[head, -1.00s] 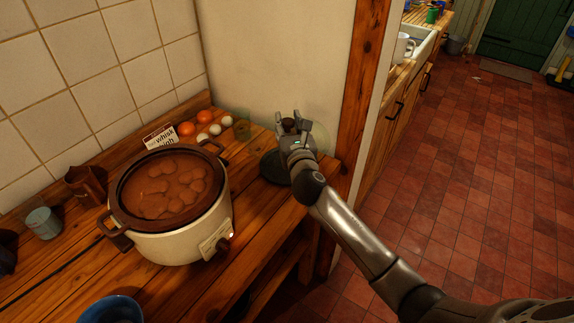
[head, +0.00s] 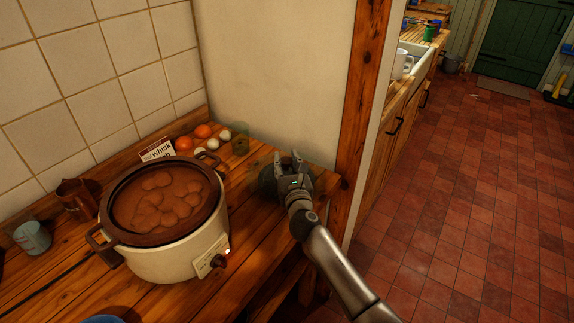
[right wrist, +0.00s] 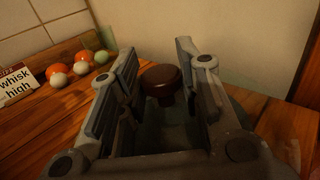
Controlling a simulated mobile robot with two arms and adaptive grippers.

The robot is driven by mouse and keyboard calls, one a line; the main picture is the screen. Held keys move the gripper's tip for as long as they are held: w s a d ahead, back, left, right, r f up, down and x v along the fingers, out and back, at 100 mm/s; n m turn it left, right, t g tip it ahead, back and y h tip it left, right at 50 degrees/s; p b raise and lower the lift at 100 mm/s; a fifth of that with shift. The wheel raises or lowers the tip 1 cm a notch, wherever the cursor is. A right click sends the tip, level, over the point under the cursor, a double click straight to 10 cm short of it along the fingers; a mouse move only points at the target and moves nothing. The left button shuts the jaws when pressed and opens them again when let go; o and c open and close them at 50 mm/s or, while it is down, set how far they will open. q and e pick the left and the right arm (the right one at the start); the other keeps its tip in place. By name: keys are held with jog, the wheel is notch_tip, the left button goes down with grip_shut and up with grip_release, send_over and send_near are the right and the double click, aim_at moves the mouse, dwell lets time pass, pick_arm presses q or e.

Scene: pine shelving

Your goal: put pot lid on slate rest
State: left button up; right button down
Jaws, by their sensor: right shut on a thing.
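My right gripper (head: 288,165) is shut on the dark brown knob of the pot lid (right wrist: 160,80). In the right wrist view the knob stands between the two fingers. The lid's clear glass is mostly hidden under the gripper. The dark round slate rest (head: 265,183) lies on the wooden counter at the far right end, under the gripper and lid. Whether the lid touches the slate I cannot tell. The cream slow cooker (head: 165,262) stands uncovered to the left, full of brown stew. My left gripper is not in view.
Eggs and oranges (head: 203,131), a small glass (head: 240,145) and a "whisk" card (head: 157,150) stand behind the cooker by the wall. A brown jug (head: 76,198) and a grey-blue cup (head: 32,238) are at left. A wooden post (head: 362,110) borders the counter's right end.

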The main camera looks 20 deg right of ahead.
jog(key=c, duration=1)
grip_release()
jog(key=shift+c, duration=0.2)
jog(key=shift+r, duration=0.15)
jog(key=shift+s, duration=0.3)
jog(key=s, duration=0.3)
jog(key=s+a, duration=0.1)
jog(key=s, duration=0.7)
jog(key=shift+s+a, duration=0.2)
jog(key=shift+a, duration=0.05)
